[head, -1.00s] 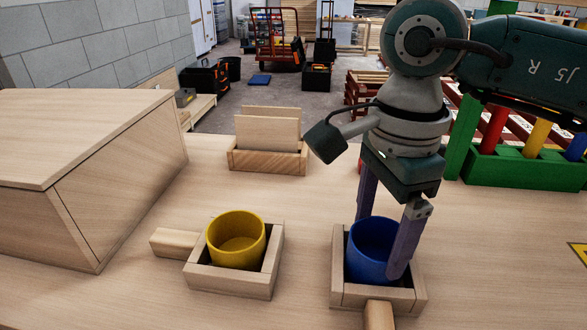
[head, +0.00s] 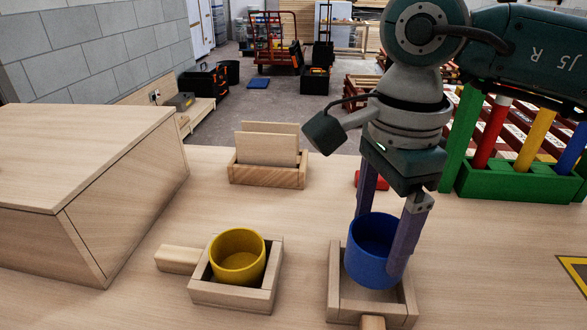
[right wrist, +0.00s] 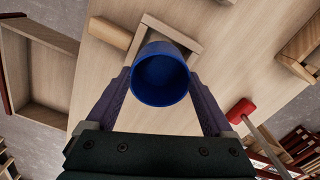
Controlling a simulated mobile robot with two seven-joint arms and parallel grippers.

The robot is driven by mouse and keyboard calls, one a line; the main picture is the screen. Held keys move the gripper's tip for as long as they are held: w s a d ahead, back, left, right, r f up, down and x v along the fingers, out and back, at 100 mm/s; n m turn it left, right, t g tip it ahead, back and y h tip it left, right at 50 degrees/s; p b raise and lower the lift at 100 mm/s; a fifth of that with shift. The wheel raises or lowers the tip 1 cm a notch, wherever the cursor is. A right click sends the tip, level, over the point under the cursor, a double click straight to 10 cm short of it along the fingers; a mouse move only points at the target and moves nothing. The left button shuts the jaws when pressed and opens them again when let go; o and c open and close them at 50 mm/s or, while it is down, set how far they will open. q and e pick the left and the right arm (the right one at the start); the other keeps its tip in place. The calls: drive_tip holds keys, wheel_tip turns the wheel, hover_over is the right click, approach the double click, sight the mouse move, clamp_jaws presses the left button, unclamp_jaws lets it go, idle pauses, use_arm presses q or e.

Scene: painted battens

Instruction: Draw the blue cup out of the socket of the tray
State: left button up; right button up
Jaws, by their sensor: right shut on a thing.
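The blue cup (head: 370,262) is held upright between the two fingers of my right gripper (head: 385,240), one finger on each side. The cup is raised, with its rounded bottom edge showing above the floor of the square wooden tray (head: 337,290). Whether its bottom is fully above the tray's walls is hard to tell. In the right wrist view the empty inside of the blue cup (right wrist: 160,80) shows between the fingertips, with the tray (right wrist: 185,35) partly hidden behind it. My left gripper is not in view.
A yellow cup (head: 238,258) sits in a similar wooden tray (head: 230,297) to the left. A slotted wooden holder (head: 267,177) stands behind, and a large wooden box (head: 80,160) at left. A green rack (head: 515,180) stands at right. A red-headed mallet (right wrist: 241,110) lies near my right gripper.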

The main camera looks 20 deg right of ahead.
idle(0.4)
drive_tip(key=shift+r, duration=0.2)
drive_tip(key=shift+r+p, duration=1.2)
drive_tip(key=shift+r, duration=0.15)
drive_tip(key=shift+f, duration=0.1)
